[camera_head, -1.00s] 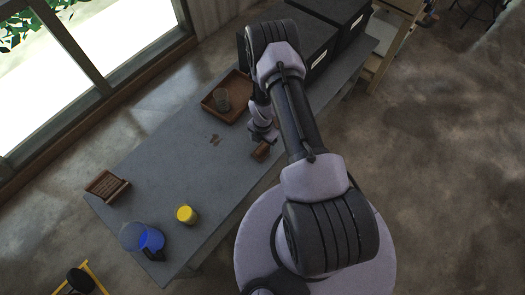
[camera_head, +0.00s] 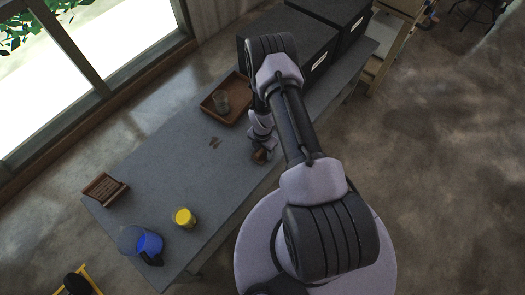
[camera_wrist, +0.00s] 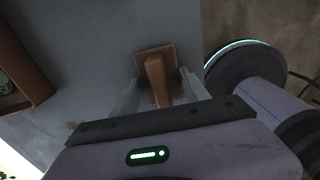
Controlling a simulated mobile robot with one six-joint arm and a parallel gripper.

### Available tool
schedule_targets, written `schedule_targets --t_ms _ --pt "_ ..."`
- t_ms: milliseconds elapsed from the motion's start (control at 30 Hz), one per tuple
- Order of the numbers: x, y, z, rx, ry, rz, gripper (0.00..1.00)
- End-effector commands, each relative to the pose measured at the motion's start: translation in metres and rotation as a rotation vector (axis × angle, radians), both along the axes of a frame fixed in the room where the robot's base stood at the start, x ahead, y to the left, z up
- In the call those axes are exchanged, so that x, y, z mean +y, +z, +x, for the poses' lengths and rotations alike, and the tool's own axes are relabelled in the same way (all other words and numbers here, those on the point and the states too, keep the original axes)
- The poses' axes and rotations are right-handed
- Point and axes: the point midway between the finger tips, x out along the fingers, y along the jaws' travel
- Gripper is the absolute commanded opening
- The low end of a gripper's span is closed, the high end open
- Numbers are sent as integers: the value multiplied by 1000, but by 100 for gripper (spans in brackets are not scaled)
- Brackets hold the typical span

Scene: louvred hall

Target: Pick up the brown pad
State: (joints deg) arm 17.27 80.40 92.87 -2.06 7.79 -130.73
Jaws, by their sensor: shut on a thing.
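The brown pad (camera_head: 258,157) is near the front edge of the grey table, right under my gripper (camera_head: 262,148). In the wrist view the brown pad (camera_wrist: 151,53) shows a flat squarish base and a raised bar that runs toward my palm. My gripper (camera_wrist: 159,86) has one finger on each side of that bar and is shut on it. My wrist covers part of the pad in the head view. I cannot tell whether the pad touches the table.
Behind it on the table (camera_head: 165,165) is a brown tray (camera_head: 207,107) holding a clear glass (camera_head: 221,100). Small brown pieces (camera_head: 215,142) lie nearby. A slatted brown rack (camera_head: 104,188), yellow cup (camera_head: 184,217) and blue jug (camera_head: 148,242) stand left. Black boxes (camera_head: 320,45) stand at the back right.

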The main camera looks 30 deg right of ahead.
Motion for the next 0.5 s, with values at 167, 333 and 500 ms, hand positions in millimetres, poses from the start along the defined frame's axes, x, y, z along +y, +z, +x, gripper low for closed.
schedule_targets --t_ms 167,333,500 --pt "0 23 1 -1 0 -1 14" --pt "-6 37 -15 3 -3 1 14" --pt "-20 42 -56 3 -4 2 14"
